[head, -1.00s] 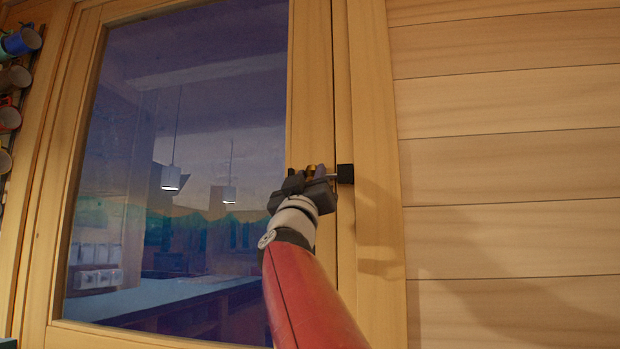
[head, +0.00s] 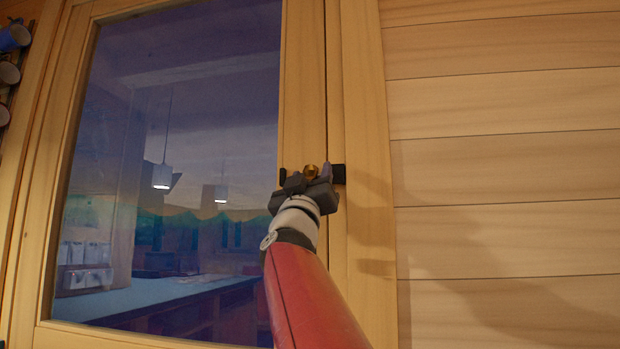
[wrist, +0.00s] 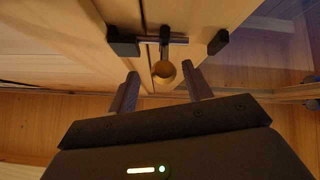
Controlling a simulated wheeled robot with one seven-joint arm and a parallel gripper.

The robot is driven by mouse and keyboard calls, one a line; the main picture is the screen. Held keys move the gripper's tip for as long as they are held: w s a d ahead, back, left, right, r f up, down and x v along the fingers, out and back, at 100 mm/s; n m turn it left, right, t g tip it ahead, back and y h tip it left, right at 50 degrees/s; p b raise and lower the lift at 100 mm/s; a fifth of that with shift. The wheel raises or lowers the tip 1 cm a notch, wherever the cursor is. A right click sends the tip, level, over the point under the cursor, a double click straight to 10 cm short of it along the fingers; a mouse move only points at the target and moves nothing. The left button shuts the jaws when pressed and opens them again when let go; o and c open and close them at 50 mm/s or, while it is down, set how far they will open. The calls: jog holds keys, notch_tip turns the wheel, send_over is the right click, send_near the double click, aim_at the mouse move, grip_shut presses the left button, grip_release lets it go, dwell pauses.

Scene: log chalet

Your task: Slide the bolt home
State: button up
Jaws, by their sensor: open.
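The bolt has a round brass knob (head: 311,171), which also shows in the wrist view (wrist: 164,73). A thin steel rod (wrist: 150,40) runs behind it and reaches the black keeper block (wrist: 122,43). In the head view the keeper (head: 338,174) is on the post right of the door's edge. A second black block (wrist: 218,41) is at the rod's other side; part of it shows in the head view (head: 282,177). My gripper (wrist: 160,72) is open, one finger on each side of the knob. The fingers look clear of it. How deep the rod sits in the keeper is hidden.
The wooden door (head: 302,90) with a large glass pane (head: 180,120) is on the left and looks shut. A plank wall (head: 500,160) is on the right. Several mugs (head: 10,74) hang at the far left edge.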

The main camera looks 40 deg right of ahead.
jog(key=shift+f, duration=0.1)
jog(key=b+v, duration=0.2)
jog(key=v, duration=0.5)
jog(key=shift+s+a+f+b, duration=0.2)
jog(key=shift+a+b, duration=0.05)
jog(key=shift+b, duration=0.15)
jog(key=w+a+f+n+y, duration=0.1)
jog(key=a+f+n+y, duration=0.2)
jog(key=a+f+y, duration=0.5)
jog(key=w+a+f+n+g+y, duration=0.1)
jog(key=a+f+n+y, duration=0.3)
jog(key=f, duration=0.7)
jog(key=w+a+f+n+y, duration=0.1)
jog(key=a+f+n+y, duration=0.15)
jog(key=f+y, duration=0.6)
jog(key=s+a+f+m+g, duration=0.1)
jog(key=s+a+f+g, duration=0.1)
jog(key=s+f+g, duration=0.3)
jog(key=s+a+f+m+g, duration=0.1)
jog(key=s+f+g, duration=0.5)
jog(key=s+f, duration=0.7)
notch_tip(320, 180, down, 12)
jog(key=shift+s+a+r+m, duration=0.25)
jog(key=shift+a+m, duration=0.1)
jog(key=shift+a, duration=0.55)
